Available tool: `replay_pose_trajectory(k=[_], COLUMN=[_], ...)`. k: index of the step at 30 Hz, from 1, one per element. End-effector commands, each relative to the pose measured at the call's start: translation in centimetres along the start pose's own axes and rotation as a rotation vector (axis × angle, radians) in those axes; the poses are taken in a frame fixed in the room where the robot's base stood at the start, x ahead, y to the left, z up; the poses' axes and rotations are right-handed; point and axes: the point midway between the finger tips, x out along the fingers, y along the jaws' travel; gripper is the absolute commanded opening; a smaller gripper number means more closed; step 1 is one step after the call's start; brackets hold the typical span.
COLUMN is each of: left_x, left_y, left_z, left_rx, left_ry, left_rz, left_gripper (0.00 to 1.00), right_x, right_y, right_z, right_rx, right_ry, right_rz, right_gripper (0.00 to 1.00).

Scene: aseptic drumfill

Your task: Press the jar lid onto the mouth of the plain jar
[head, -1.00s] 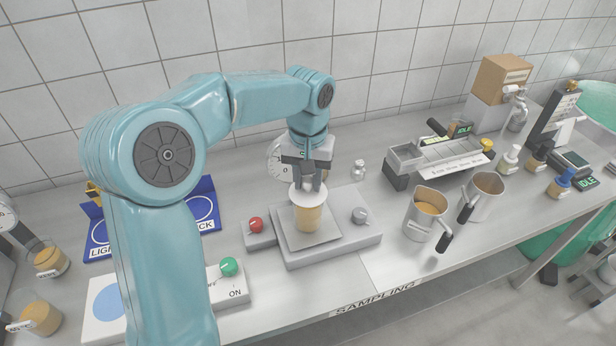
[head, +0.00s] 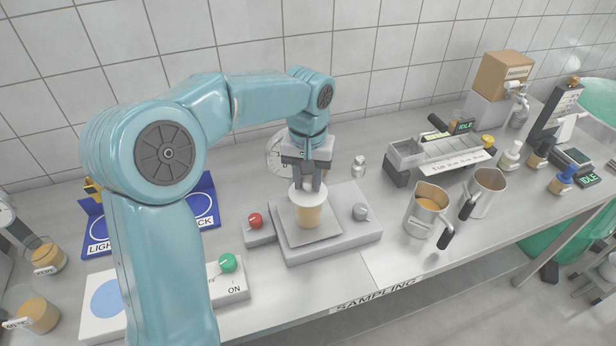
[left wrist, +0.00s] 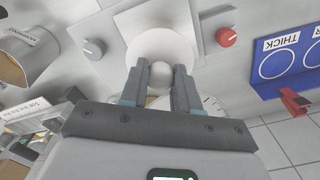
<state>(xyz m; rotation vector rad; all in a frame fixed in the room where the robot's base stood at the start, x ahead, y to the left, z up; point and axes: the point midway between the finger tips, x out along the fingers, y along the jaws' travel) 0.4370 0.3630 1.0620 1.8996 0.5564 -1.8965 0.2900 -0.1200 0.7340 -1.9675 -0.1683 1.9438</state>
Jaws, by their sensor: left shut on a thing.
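The plain jar (head: 308,215), filled with an orange-tan substance, stands upright on the grey square plate of the scale-like device in the head view. The white jar lid (head: 300,193) is at the jar's mouth; whether it is fully seated I cannot tell. My left gripper (head: 309,186) points down and is shut on the lid's knob. In the left wrist view the gripper (left wrist: 159,80) has its fingers either side of the round knob, with the white lid disc (left wrist: 155,38) beyond it. The lid hides the jar in that view. My right gripper is not in view.
The device (head: 340,238) has a red knob (head: 255,221) at left and a grey knob (head: 360,212) at right. A green knob (head: 228,263) sits on a front-left box. Metal jugs (head: 427,210) stand to the right. Bare bench lies between.

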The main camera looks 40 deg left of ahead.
Motion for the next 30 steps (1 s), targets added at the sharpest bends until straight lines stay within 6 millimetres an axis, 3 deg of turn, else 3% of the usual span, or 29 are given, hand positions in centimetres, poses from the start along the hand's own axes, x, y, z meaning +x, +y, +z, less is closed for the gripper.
replay_pose_trajectory(k=[2,3,5,6,17,20,30], left_x=[0.0,0.0,0.0,0.0,-0.8,-2.4,-11.4], left_y=[0.0,0.0,0.0,0.0,0.0,0.1,0.1], left_z=[0.0,0.0,0.0,0.0,0.0,-0.1,-0.1], left_rx=[0.0,0.0,0.0,0.0,0.0,0.0,0.0], left_ry=[-0.001,-0.001,-0.001,-0.001,0.001,0.004,0.004], left_rz=[0.0,0.0,0.0,0.0,0.0,0.002,0.002], left_gripper=[0.04,0.37,0.57,0.6,0.6,0.6,0.6], right_x=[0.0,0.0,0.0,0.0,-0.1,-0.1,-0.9], right_y=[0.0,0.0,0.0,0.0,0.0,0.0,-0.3], right_z=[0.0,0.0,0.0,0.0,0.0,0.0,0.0], right_rx=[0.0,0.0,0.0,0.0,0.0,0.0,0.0], right_ry=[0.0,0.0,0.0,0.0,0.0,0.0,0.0], right_rz=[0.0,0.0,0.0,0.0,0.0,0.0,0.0], right_gripper=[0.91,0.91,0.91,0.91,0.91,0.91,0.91])
